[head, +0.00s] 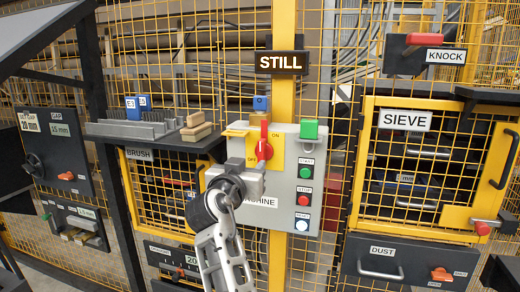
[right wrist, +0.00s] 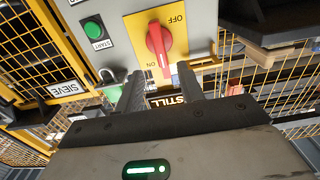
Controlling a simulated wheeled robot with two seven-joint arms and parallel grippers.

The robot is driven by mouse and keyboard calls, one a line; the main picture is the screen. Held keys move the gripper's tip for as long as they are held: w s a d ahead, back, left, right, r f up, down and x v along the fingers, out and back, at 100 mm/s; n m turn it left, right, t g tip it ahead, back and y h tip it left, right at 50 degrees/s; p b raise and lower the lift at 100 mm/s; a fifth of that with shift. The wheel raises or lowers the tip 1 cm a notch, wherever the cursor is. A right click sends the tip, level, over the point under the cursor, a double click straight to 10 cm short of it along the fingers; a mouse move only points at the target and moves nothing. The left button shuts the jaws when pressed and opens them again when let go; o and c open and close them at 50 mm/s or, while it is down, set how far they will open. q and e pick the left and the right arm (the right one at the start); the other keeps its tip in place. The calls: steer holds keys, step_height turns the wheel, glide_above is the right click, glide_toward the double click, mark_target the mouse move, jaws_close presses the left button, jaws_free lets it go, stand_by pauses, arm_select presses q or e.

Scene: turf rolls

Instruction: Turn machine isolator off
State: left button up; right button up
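The isolator is a red rotary handle (head: 264,148) on a yellow plate (head: 277,156) marked ON at upper right and OFF at lower left, on the grey machine box (head: 309,160). The handle stands roughly upright. In the right wrist view the handle (right wrist: 157,45) appears upside down, with its white-marked end toward the ON side. My right gripper (right wrist: 160,80) is open, its two fingers apart and empty, just short of the handle and lined up with it. In the head view the gripper partly hides the box's lower left. My left gripper is not in view.
A lit STILL sign (head: 281,62) hangs above. The SIEVE cage (head: 425,165) stands right.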

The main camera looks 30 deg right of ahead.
mark_target(261, 154)
steer(key=p+x, duration=0.1)
steer(key=x, duration=0.8)
steer(key=shift+p, duration=0.35)
jaws_close()
